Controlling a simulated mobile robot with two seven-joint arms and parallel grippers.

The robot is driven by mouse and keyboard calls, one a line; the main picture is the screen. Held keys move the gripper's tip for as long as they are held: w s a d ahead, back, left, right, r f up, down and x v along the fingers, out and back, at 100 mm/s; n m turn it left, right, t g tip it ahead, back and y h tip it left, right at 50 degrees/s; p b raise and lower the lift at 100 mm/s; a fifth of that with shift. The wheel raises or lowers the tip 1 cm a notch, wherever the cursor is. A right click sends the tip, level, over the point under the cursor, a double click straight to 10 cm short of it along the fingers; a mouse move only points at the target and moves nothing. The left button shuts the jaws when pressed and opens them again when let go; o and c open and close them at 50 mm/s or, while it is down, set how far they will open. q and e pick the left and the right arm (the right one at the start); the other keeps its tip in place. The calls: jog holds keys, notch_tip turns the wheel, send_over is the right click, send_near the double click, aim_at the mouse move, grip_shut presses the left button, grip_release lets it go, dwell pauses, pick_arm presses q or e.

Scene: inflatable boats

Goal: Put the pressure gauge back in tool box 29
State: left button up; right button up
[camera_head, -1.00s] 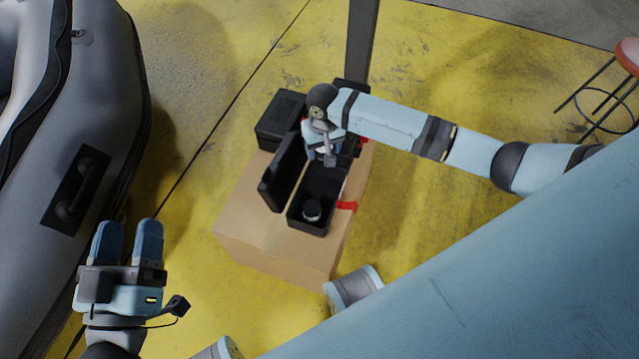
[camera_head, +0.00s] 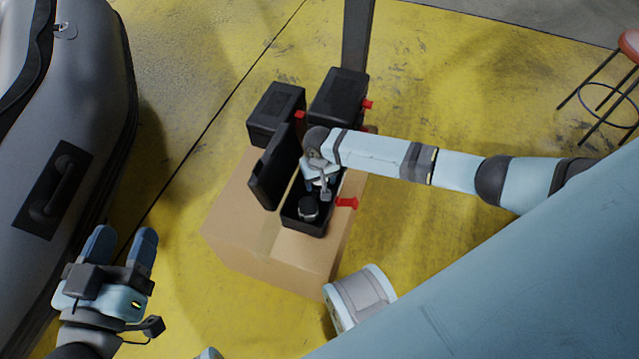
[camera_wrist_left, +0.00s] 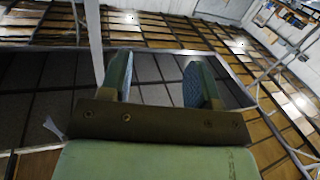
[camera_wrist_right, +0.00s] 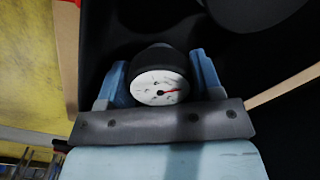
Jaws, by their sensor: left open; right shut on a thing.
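The pressure gauge (camera_wrist_right: 160,87) has a white dial with a red needle and a black body. In the right wrist view my right gripper (camera_wrist_right: 160,80) is shut on it, one blue finger on each side. In the head view this gripper (camera_head: 318,190) is over the open black tool box (camera_head: 290,222) on the cardboard box, and hides part of its inside. A round dark object with a pale rim (camera_head: 308,209) shows inside the box, just below the gripper. The box's number cannot be read. My left gripper (camera_head: 120,248) is open and empty, away at the left; its fingers show in the left wrist view (camera_wrist_left: 158,82).
The cardboard box (camera_head: 250,245) bears the open tool box, with its raised lid (camera_head: 274,168) on the left. Two shut black cases (camera_head: 275,112) (camera_head: 338,98) stand behind. A grey inflatable boat (camera_head: 85,110) is at left, a red stool (camera_head: 630,42) at far right.

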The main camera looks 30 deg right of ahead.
pick_arm(q)
jog(key=shift+r, duration=0.2)
pick_arm(e)
jog(key=shift+f, duration=0.15)
jog(key=o, duration=0.7)
jog(key=shift+f, duration=0.15)
pick_arm(q)
jog(key=shift+f, duration=0.15)
jog(key=shift+f, duration=0.1)
pick_arm(e)
notch_tip(320, 180, up, 8)
jog(key=p, duration=0.4)
pick_arm(q)
jog(key=shift+s+d+r+n+t+p, duration=0.1)
jog(key=shift+s+r+n+t+p, duration=0.2)
jog(key=shift+r, duration=0.5)
jog(key=shift+s+d+r+n+t+p, duration=0.1)
jog(key=shift+r+n+p, duration=0.25)
jog(key=shift+r, duration=0.4)
jog(key=shift+s+r+n+t+p, duration=0.1)
jog(key=shift+s+r+n+p, duration=0.2)
jog(key=shift+r, duration=0.5)
pick_arm(e)
jog(key=shift+r, duration=2.15)
